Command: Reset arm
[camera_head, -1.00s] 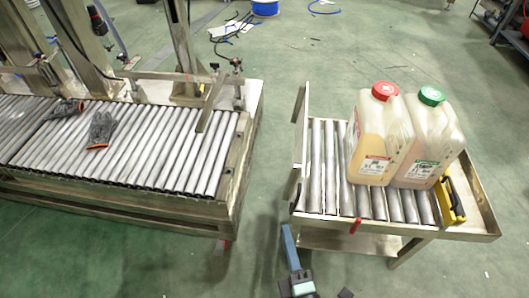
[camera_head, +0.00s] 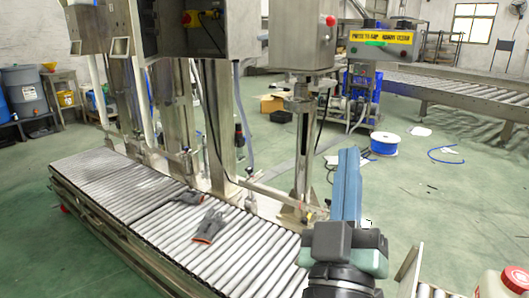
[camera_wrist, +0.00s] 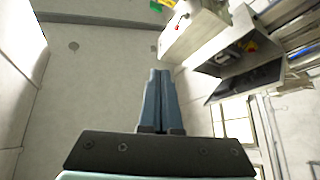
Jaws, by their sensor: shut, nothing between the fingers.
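My gripper (camera_head: 347,185) is raised in front of the conveyor in the head view, its blue fingers pointing up. In the wrist view my gripper (camera_wrist: 159,100) shows its two blue fingers pressed together with nothing between them. It touches nothing that I can see.
A roller conveyor (camera_head: 90,178) with grey gloves (camera_head: 209,226) on it lies at left. Metal posts and a control box (camera_head: 382,40) stand behind it. A jug with a red cap (camera_head: 515,277) shows at the bottom right corner. Green floor (camera_head: 430,205) is open at right.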

